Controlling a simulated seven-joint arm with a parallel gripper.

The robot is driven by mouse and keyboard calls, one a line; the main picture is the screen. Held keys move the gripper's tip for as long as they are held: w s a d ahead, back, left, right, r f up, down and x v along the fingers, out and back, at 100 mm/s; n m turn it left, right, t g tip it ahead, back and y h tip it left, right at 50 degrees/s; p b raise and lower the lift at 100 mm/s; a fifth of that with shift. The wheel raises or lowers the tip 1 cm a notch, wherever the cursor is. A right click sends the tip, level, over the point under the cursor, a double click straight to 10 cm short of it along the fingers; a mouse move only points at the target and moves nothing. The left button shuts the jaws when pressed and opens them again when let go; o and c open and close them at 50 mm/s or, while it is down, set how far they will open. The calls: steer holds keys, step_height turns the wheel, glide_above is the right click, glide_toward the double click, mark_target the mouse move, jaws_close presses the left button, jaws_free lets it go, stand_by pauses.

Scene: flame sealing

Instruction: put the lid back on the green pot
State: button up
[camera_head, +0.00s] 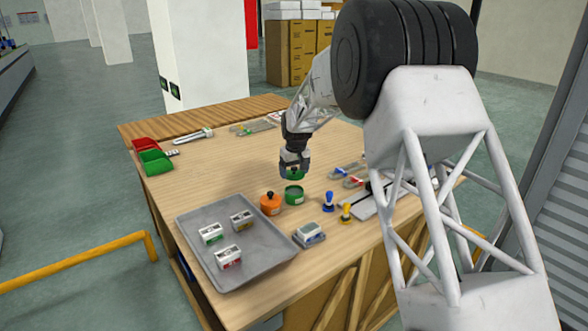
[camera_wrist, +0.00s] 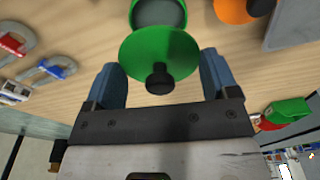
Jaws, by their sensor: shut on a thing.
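The green pot (camera_head: 293,197) stands on the table, and its open top (camera_wrist: 158,12) shows at the upper edge of the wrist view. My gripper (camera_head: 294,172) is just above the pot, pointing down. It is shut on the green lid (camera_head: 296,177). In the wrist view the lid (camera_wrist: 150,50) is a green disc with a black knob (camera_wrist: 158,79), between the two blue fingers of my gripper (camera_wrist: 161,74). The lid overlaps the near part of the pot's opening in that view. In the head view a small gap shows between lid and pot.
An orange pot (camera_head: 270,205) stands close to the left of the green pot. Blue (camera_head: 328,202) and yellow (camera_head: 346,213) stamps stand to the right. A grey tray (camera_head: 262,273) with small boxes lies at front left. Clamps (camera_head: 350,182) lie at right. The table's left-middle is clear.

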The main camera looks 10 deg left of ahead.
steer(key=shift+f, duration=2.6)
steer(key=shift+f, duration=0.25)
stand_by(0.8)
steer(key=o, duration=0.8)
steer(key=shift+r, duration=0.2)
steer(key=shift+r, duration=3.3)
jaws_close()
